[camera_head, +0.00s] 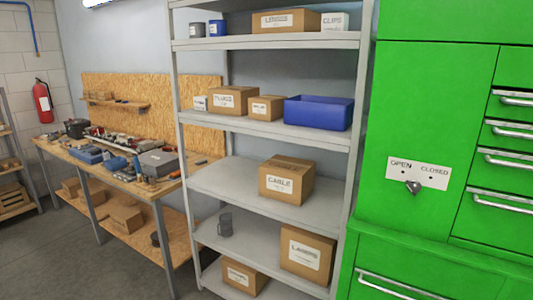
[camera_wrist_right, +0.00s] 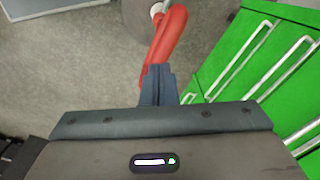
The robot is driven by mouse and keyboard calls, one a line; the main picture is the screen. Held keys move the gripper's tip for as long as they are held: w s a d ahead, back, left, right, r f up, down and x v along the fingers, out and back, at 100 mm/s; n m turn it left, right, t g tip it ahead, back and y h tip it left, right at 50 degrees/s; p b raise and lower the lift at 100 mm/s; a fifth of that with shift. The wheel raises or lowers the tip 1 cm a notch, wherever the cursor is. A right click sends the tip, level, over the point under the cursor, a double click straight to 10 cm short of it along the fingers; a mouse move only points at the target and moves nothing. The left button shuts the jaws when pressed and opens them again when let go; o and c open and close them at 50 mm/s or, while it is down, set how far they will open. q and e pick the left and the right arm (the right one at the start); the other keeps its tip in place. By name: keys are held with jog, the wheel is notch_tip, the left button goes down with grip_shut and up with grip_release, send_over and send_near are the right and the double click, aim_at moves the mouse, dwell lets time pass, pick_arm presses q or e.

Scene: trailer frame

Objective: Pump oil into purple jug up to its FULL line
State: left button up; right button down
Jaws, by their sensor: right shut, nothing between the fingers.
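No purple jug shows in either view, and I see nothing that is clearly an oil pump. My right gripper (camera_wrist_right: 158,84) shows in the right wrist view, its dark fingers together and empty. Just beyond the fingertips is a red curved, tube-like thing (camera_wrist_right: 168,42), with a pale metal piece at its top; I cannot tell what it is or whether the fingers touch it. My left gripper is in neither view.
A grey shelf rack (camera_head: 270,133) holds cardboard boxes, a blue bin (camera_head: 318,112) and a dark mug (camera_head: 225,224). A green cabinet (camera_head: 430,120) with an OPEN/CLOSED knob (camera_head: 413,187) stands right. A cluttered workbench (camera_head: 150,195) and fire extinguisher (camera_head: 42,101) are left.

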jog(key=shift+s+f+b, duration=0.1)
jog(key=shift+f+b, duration=2.15)
jog(key=shift+f, duration=3.45)
notch_tip(320, 180, up, 7)
jog(key=p, duration=0.7)
jog(key=shift+f, duration=0.2)
notch_tip(320, 180, up, 2)
jog(key=shift+r+p, duration=0.2)
jog(key=shift+p, duration=0.85)
jog(key=shift+r, duration=1.2)
